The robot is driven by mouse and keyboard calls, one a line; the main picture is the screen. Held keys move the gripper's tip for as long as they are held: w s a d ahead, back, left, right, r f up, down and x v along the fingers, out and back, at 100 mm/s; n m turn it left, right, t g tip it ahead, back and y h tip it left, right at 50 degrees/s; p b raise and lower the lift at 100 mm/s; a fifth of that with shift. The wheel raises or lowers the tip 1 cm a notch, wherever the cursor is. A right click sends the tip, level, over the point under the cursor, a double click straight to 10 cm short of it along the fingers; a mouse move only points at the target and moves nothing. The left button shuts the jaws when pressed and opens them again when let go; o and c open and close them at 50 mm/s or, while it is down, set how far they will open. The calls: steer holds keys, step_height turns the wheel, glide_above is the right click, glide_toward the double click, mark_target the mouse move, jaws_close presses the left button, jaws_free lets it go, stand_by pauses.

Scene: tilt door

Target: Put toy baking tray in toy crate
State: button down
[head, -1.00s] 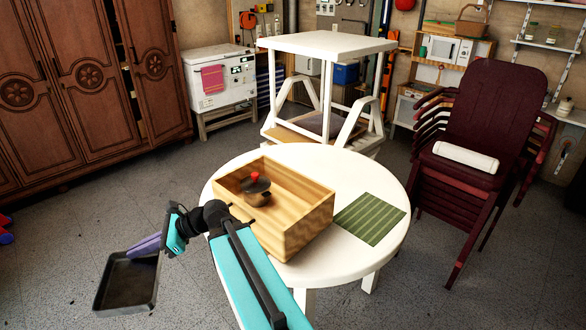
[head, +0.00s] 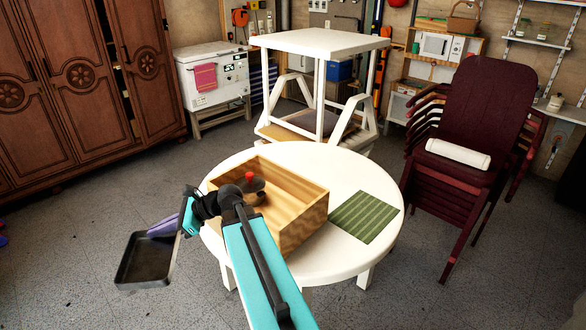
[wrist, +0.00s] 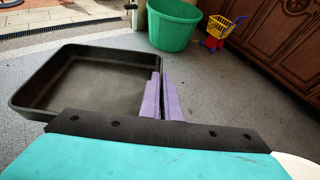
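The toy baking tray (head: 146,260) is a dark, shallow rectangular pan. It hangs in the air left of the round table, above the floor. My gripper (head: 166,226) has purple fingers closed on the tray's edge. In the wrist view, the fingers (wrist: 161,98) pinch the right wall of the tray (wrist: 85,80), which looks empty. The toy crate (head: 300,218) is an open wooden box on the round table, right of my gripper. My arm hides part of its near left side. A small dark pot with a red-knobbed lid (head: 251,184) stands inside the crate.
The round white table (head: 345,262) also bears a green striped mat (head: 365,217) right of the crate. A white square-topped table (head: 320,42) stands behind, and stacked maroon chairs (head: 485,130) stand right. A green bucket (wrist: 173,25) and yellow toy cart (wrist: 227,27) are on the floor.

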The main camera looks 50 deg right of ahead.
steer(key=d+r+m+h+p, duration=0.1)
steer(key=d, duration=0.7)
steer(key=s+d+r+m+t+h+p, duration=0.1)
steer(key=d+p, duration=0.1)
steer(key=d, duration=0.7)
steer(key=s+d+r+m+t+h+p, duration=0.1)
steer(key=d+r+h, duration=0.1)
steer(key=d, duration=0.7)
steer(key=shift+s, duration=0.2)
steer(key=s+d+m+h, duration=0.1)
steer(key=s+d, duration=0.2)
steer(key=d, duration=0.3)
steer(key=s+d+h+p, duration=0.1)
steer(key=s+d, duration=0.2)
steer(key=d, duration=0.4)
steer(key=s+d+f+m+h+p, duration=0.1)
steer(key=s+d+h, duration=0.1)
steer(key=s+d, duration=0.2)
steer(key=d, duration=0.3)
steer(key=shift+m, duration=0.3)
steer(key=shift+p, duration=0.5)
steer(key=shift+f+b, duration=1.4)
steer(key=shift+f, duration=2.65)
